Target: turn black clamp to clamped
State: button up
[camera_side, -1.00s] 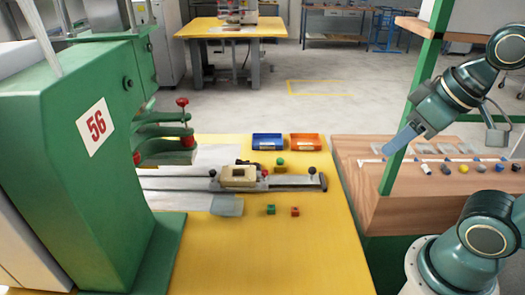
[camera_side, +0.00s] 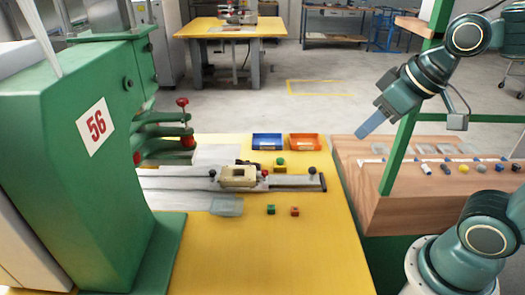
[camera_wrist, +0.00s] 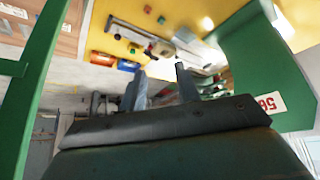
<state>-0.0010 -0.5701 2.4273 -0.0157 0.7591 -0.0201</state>
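A cream part (camera_side: 238,176) sits in the fixture on the metal slide (camera_side: 290,181) of the yellow table. Small black pieces show along the fixture's back edge, and a black knob (camera_side: 212,174) stands at its left. I cannot tell which is the black clamp or whether it is clamped. A second black knob (camera_side: 312,171) stands near the slide's right end. The fixture also shows small in the wrist view (camera_wrist: 160,48). My gripper (camera_side: 362,132) is up and to the right, over the wooden bench's left edge, far from the fixture. In the wrist view its fingers (camera_wrist: 161,75) are apart and empty.
A green press (camera_side: 70,150) with red knobs stands left of the fixture. Blue (camera_side: 267,148) and orange (camera_side: 305,148) bins stand behind the slide. Small green and red blocks lie in front. A green post (camera_side: 398,155) rises beside my gripper. The wooden bench (camera_side: 400,209) holds several small coloured pieces.

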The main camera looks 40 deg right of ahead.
jog(key=w+a+f+n+t, duration=0.1)
jog(key=w+f, duration=0.2)
jog(key=w, duration=0.7)
jog(key=w+a+f, duration=0.1)
jog(key=w+f, duration=0.2)
jog(key=w, duration=0.8)
jog(key=t+y, duration=0.2)
send_near(213, 172)
jog(key=a+v, duration=0.1)
jog(key=v, duration=0.5)
jog(key=shift+d+r+n, duration=0.2)
jog(key=shift+d+n, duration=0.15)
jog(key=shift+n, duration=0.05)
jog(key=shift+w+f, duration=0.1)
jog(key=shift+w, duration=0.05)
jog(key=shift+x, duration=6.8)
jog(key=shift+d+f, duration=0.15)
jog(key=shift+d, duration=0.05)
